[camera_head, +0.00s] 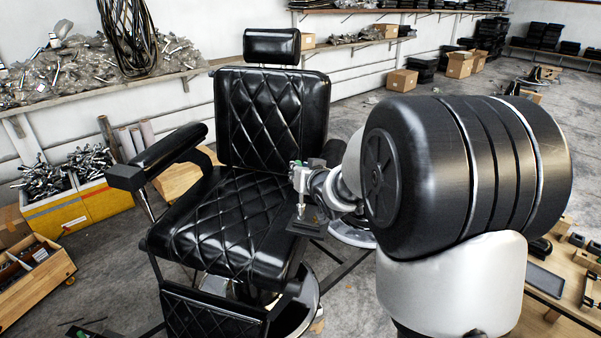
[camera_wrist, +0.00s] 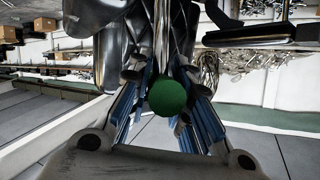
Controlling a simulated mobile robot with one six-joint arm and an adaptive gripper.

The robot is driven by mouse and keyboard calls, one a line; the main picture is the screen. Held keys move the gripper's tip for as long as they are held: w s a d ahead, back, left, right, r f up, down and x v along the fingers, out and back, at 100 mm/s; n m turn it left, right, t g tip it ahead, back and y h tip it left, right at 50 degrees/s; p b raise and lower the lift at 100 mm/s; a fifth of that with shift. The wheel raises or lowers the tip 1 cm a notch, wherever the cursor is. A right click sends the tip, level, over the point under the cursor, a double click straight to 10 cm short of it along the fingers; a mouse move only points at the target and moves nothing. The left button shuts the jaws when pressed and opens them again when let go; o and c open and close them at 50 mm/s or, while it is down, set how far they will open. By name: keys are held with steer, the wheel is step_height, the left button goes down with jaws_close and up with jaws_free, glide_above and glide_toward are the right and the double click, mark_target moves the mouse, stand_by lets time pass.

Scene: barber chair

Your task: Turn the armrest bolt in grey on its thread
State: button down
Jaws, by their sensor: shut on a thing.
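My gripper (camera_head: 303,181) is at the right side of the black barber chair (camera_head: 255,112), above a dark flat plate (camera_head: 305,223) beside the seat. In the wrist view my gripper (camera_wrist: 160,75) is shut on a tool with a round green end (camera_wrist: 167,98), which sits between the blue-lined fingers. A thin metal shaft points down from the gripper toward the plate. I cannot tell whether its tip touches anything. The grey armrest bolt cannot be made out; the shaft, gripper or plate may hide it. The left armrest (camera_head: 155,155) is in place on the chair.
A wooden bench (camera_head: 545,275) with small parts is at the lower right. A yellow crate (camera_head: 85,208) of metal parts and a wooden box (camera_head: 40,280) stand left. Shelves line the walls. Open floor lies behind the chair to the right.

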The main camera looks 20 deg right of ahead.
steer(key=shift+f+b, duration=0.6)
steer(key=shift+f, duration=0.1)
steer(key=shift+r+p, duration=0.15)
steer(key=shift+p, duration=0.7)
steer(key=shift+n+y+p, duration=1.5)
steer(key=shift+y+p, duration=0.3)
steer(key=shift+p, duration=1.75)
steer(key=shift+a+n+g+y+p, duration=0.1)
steer(key=shift+n+g+y+p, duration=0.2)
steer(key=shift+n+y+p, duration=0.8)
steer(key=shift+m+p, duration=0.3)
steer(key=shift+p, duration=0.15)
steer(key=shift+p, duration=0.65)
